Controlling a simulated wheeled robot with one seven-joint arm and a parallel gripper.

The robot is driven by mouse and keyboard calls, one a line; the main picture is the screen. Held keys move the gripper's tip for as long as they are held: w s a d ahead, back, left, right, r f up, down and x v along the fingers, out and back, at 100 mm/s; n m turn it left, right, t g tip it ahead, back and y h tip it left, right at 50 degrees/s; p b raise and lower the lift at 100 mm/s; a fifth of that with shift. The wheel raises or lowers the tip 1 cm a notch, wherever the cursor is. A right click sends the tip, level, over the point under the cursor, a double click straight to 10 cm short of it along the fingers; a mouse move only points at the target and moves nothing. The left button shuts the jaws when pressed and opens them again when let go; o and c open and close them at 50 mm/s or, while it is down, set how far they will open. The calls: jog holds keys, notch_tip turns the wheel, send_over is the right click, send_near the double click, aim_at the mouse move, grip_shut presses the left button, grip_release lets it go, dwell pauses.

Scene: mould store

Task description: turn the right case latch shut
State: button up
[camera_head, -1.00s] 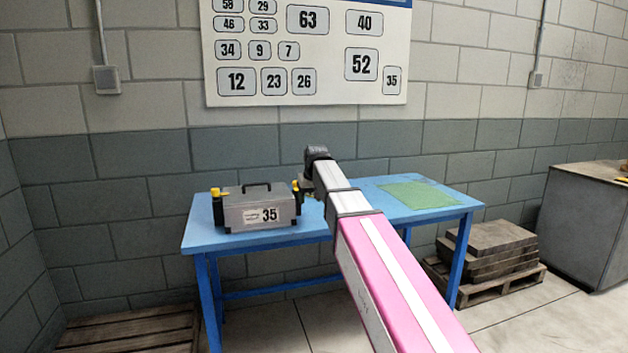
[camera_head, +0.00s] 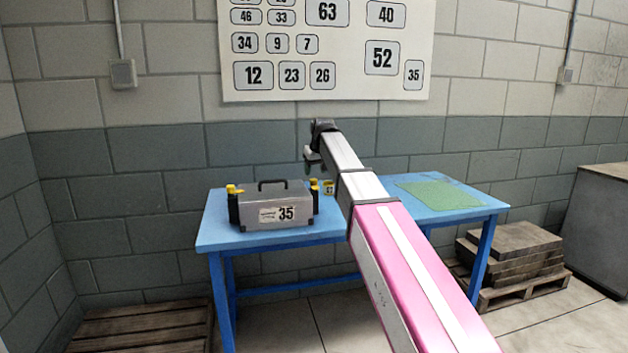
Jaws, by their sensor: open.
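The grey case (camera_head: 255,209) with dark ends stands upright on the blue table, its lid down and its black handle on top. A label on its front reads 35. The yellow right case latch (camera_head: 314,183) is at the top of the right end; its exact turn is too small to tell. The yellow left latch (camera_head: 234,189) is at the other end. My gripper (camera_head: 310,156) is open and empty, above the right latch and apart from it. My arm comes in from the lower right.
The blue table (camera_head: 225,236) bears a green mat (camera_head: 440,195) at right. Pallets (camera_head: 140,325) stand on the floor at left and right. A numbered board (camera_head: 350,80) hangs behind.

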aim_at(314, 180)
jog(key=shift+x, duration=2.45)
jog(key=c, duration=0.9)
